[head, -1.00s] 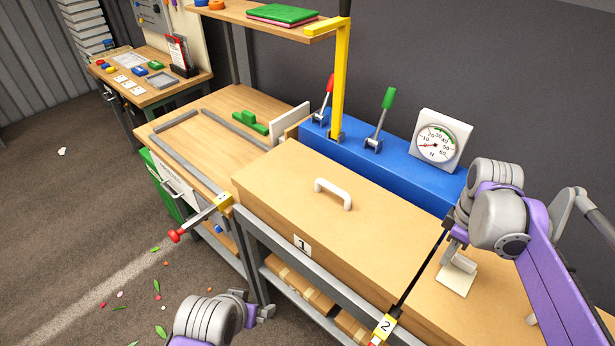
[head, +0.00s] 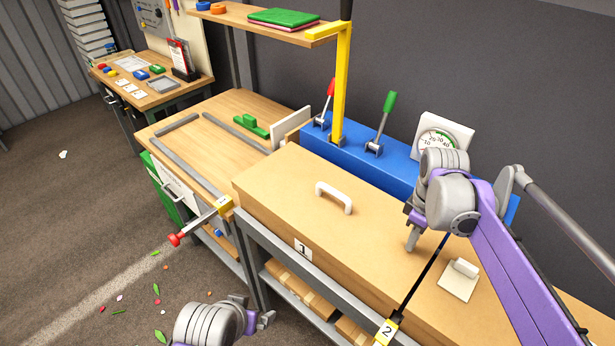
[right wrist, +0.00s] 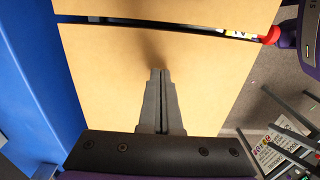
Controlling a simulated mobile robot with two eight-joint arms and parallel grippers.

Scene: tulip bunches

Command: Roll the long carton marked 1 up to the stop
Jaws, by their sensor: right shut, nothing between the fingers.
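The long tan carton marked 1 (head: 275,205) lies on a grey-framed bench, with a white handle (head: 333,198) on top and its label (head: 302,249) on the near side. My right gripper (head: 412,246) is shut and empty, pointing down over the carton's right end, just left of a thin black bar. In the right wrist view its closed fingers (right wrist: 158,72) are over the tan top (right wrist: 105,75); I cannot tell whether they touch. A pale upright plate (head: 291,125) stands beyond the carton's left end; I cannot tell if it is the stop. My left gripper (head: 262,318) hangs low at the front.
The black bar (head: 428,266) ends in a label 2 (head: 387,330); another tan surface with a white-handled plate (head: 458,280) lies right of it. A blue console (head: 365,160) with levers and a gauge (head: 444,131) runs behind. A yellow post (head: 340,95) rises there. A red-knobbed lever (head: 195,226) juts forward.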

